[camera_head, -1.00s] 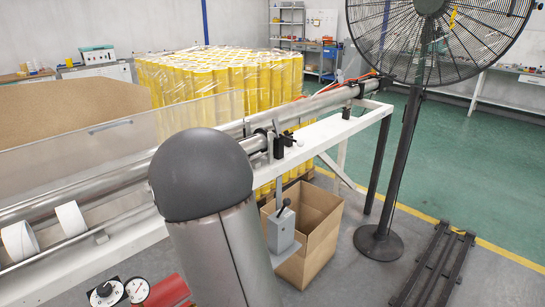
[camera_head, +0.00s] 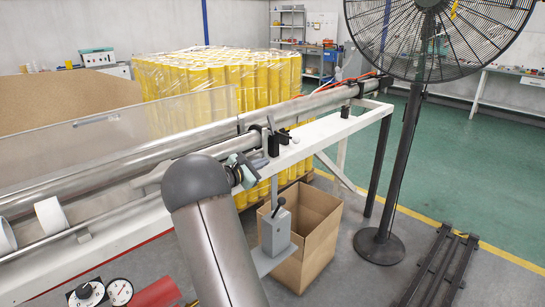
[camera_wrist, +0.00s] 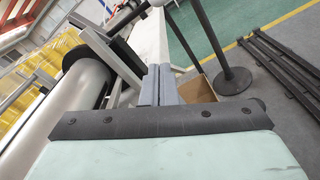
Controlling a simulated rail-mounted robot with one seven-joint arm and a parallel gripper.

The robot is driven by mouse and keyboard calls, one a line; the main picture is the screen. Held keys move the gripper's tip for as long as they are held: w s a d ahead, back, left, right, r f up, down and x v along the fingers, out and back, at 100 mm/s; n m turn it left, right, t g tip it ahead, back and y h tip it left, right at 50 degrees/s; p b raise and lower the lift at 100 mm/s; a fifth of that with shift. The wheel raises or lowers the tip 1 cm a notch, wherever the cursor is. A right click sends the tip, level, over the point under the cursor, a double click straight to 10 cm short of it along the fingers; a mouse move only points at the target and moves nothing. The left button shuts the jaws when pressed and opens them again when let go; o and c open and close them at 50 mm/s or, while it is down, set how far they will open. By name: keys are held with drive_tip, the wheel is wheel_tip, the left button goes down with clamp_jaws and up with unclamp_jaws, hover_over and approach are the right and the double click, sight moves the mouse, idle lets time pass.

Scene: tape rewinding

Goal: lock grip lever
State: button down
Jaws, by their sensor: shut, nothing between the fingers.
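A dark clamp (camera_head: 273,144) with a short upright handle, apparently the grip lever, stands on the white beam near the end of the roller. My gripper (camera_head: 262,163) is just below and left of it in the head view, apart from it as far as I can tell. In the wrist view my gripper (camera_wrist: 160,84) has its two grey fingers pressed together with nothing between them. They point along the white beam. I cannot clearly make out the lever in the wrist view.
A grey control box (camera_head: 277,231) with a black-knobbed lever sits below the beam, beside an open cardboard box (camera_head: 325,210). The long metal roller (camera_head: 120,172) and white beam (camera_head: 325,130) run close to my arm. A pedestal fan (camera_head: 400,160) stands at right.

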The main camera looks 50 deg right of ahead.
drive_tip(key=s+d+r+p, duration=0.1)
drive_tip(key=s+d+r, duration=0.1)
drive_tip(key=d, duration=0.8)
drive_tip(key=shift+r, duration=0.35)
drive_tip(key=shift+w, duration=0.1)
